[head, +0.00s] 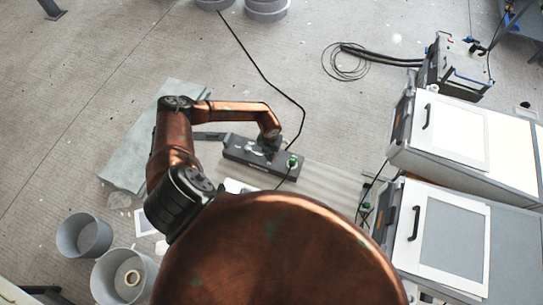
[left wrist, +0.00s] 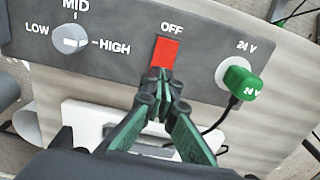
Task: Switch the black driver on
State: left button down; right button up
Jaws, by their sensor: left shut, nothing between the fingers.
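The black driver (head: 238,152) is a long dark box on a pale board in the head view. In the left wrist view its dark grey panel (left wrist: 115,40) fills the top. The panel has a red square switch (left wrist: 167,51) with OFF printed above it. Left of it is a round knob (left wrist: 70,40) marked LOW, MID and HIGH; its setting is unclear. Right of it a green 24 V plug (left wrist: 242,83) sits in a socket. My left gripper (left wrist: 160,76) is shut and empty, its tips at the switch's lower edge; I cannot tell if they touch. My right gripper is out of view.
A black cable (head: 262,72) runs from the driver across the floor. Two white-fronted cabinets (head: 448,135) stand at the right. Grey buckets (head: 84,236) stand at lower left, near a grey-green slab (head: 128,160). Floor beyond the driver is mostly clear.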

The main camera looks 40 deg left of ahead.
pick_arm(q)
jog(key=shift+f+b, duration=0.5)
jog(key=shift+f, duration=0.25)
dwell(0.3)
jog(key=shift+r+p, duration=2.9)
jog(key=shift+r, duration=0.65)
jog(key=shift+s+f, duration=0.1)
